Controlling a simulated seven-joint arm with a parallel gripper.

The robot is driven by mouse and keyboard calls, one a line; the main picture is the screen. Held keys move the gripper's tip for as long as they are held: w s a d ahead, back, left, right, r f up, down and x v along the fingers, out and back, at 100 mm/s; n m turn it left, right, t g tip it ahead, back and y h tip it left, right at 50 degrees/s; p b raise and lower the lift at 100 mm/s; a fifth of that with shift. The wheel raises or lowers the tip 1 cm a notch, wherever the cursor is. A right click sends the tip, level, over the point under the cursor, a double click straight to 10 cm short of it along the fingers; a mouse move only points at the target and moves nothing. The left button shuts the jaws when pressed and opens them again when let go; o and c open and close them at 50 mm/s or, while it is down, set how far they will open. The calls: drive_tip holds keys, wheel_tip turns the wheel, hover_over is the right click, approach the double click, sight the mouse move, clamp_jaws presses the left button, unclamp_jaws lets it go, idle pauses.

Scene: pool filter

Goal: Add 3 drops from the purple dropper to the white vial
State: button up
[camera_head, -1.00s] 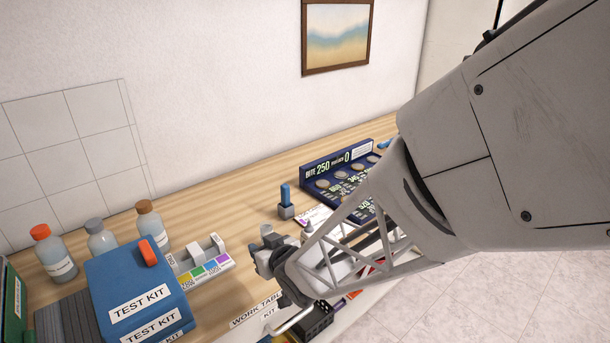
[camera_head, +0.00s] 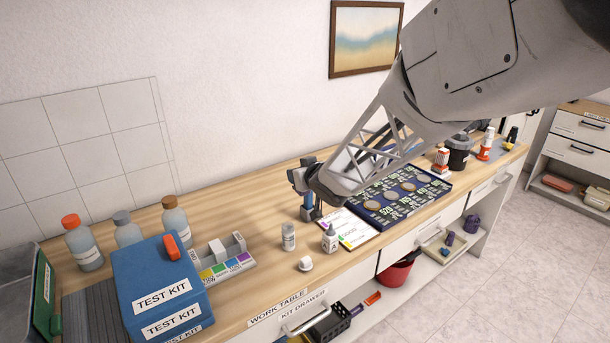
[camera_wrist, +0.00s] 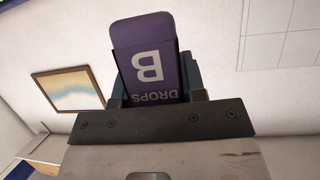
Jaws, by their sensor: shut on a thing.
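In the wrist view my gripper (camera_wrist: 155,88) is shut on the purple dropper (camera_wrist: 150,62), a purple body lettered "B" and "DROPS", upside down in the picture. The dropper cannot be made out in the head view. A small whitish labelled vial (camera_head: 289,237) stands upright on the table, below and left of the gripper. A small white bottle with a pointed top (camera_head: 330,240) stands to its right. Which is the white vial is not certain.
A white cap (camera_head: 305,264) lies near the front edge. A white card (camera_head: 352,232) and a dark blue display tray (camera_head: 400,197) are at right. A colour-marked rack (camera_head: 226,264), the blue test kit (camera_head: 160,280) and several bottles stand left.

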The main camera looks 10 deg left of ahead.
sight(299, 193)
drive_tip(key=shift+f+n+t+h, duration=0.1)
drive_tip(key=shift+n+t+h, duration=0.25)
drive_tip(key=shift+n, duration=0.25)
idle(0.3)
